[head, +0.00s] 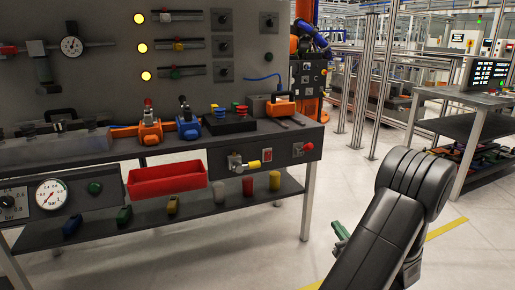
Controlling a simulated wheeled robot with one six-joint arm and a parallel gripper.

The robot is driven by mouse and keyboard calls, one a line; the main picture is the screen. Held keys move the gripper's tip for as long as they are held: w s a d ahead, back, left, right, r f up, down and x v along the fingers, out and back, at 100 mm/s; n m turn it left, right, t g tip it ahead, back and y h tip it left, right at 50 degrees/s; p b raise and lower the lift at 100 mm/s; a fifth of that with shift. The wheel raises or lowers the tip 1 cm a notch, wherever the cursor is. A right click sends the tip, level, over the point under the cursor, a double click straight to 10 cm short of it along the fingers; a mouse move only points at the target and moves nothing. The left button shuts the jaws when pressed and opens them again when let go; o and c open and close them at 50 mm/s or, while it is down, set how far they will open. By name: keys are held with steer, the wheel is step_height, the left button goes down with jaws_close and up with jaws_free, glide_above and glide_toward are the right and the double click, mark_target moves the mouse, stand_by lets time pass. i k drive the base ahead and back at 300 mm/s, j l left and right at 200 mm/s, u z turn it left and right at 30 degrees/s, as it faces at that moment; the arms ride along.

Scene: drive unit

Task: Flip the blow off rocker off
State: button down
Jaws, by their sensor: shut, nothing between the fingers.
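No label reading blow off can be made out at this size. A small red-and-white switch (267,155), which may be the blow off rocker, sits on the front edge of the workbench, left of a red round button (309,147). Which way it is tipped cannot be told. My gripper (340,231) shows as a small green part beside my dark arm at the lower right. It is shut and empty, in front of the bench and apart from it. My arm hides part of it.
The bench (75,158) holds orange and blue valves, a black box and an orange-handled case (281,107). A yellow-tipped valve (251,164) juts from the front edge. A red bin (167,180) hangs below. Open floor (345,190) lies right of the bench, before a side table (470,97).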

mark_target(268, 154)
steer(key=i+j, duration=0.2)
steer(key=i, duration=0.15)
steer(key=i+j, duration=0.15)
steer(key=i, duration=0.25)
steer(key=i+j+u, duration=0.1)
steer(key=i, duration=0.25)
steer(key=j, duration=0.1)
